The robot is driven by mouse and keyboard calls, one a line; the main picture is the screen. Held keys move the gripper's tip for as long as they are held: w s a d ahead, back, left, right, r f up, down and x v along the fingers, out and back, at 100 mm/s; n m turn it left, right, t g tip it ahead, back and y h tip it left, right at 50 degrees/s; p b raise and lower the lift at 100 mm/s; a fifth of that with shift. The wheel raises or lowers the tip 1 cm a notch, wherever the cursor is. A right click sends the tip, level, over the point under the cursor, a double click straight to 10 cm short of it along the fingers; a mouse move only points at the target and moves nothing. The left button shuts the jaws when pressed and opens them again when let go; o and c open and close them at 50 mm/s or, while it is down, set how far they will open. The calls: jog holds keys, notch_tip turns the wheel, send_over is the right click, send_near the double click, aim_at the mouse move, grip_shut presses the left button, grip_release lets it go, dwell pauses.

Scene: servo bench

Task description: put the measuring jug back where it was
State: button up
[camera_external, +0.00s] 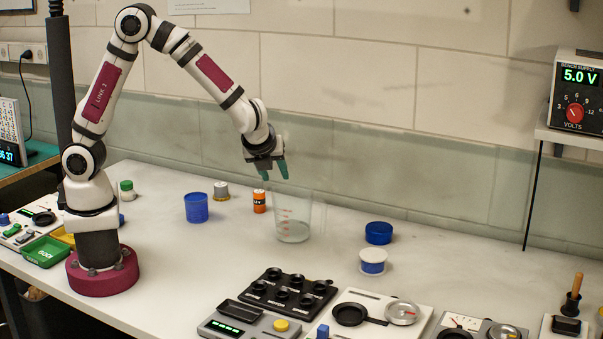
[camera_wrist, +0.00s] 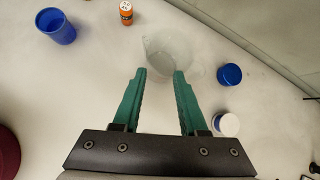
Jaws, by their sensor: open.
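The measuring jug (camera_external: 296,222) is clear with red marks and stands upright on the bench. It shows in the wrist view (camera_wrist: 170,50) just beyond my fingertips. My gripper (camera_external: 274,174) is open and empty, with green fingers pointing down, above and slightly left of the jug in the external view. In the wrist view my gripper (camera_wrist: 159,72) has its fingers apart with bare bench between them. No contact with the jug shows.
A blue cup (camera_external: 197,208), an orange-and-black can (camera_external: 259,201) and a metal-and-yellow item (camera_external: 221,191) stand left of the jug. A blue lid (camera_external: 379,233) and a white-and-blue tub (camera_external: 373,262) stand right.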

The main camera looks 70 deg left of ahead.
jog(key=s+a+r+n+g+h, duration=0.1)
jog(key=s+a+r+n+g, duration=0.15)
jog(key=s+n, duration=0.4)
jog(key=s+a+r+n+g+h, duration=0.1)
jog(key=s+a+r+n, duration=0.15)
jog(key=s, duration=0.65)
jog(key=s+d+n+g+h, duration=0.1)
jog(key=s+d+n+h, duration=0.2)
jog(key=s+n, duration=0.4)
jog(key=s, duration=0.5)
jog(key=shift+s+d+f+n, duration=0.2)
jog(key=shift+s+n, duration=0.1)
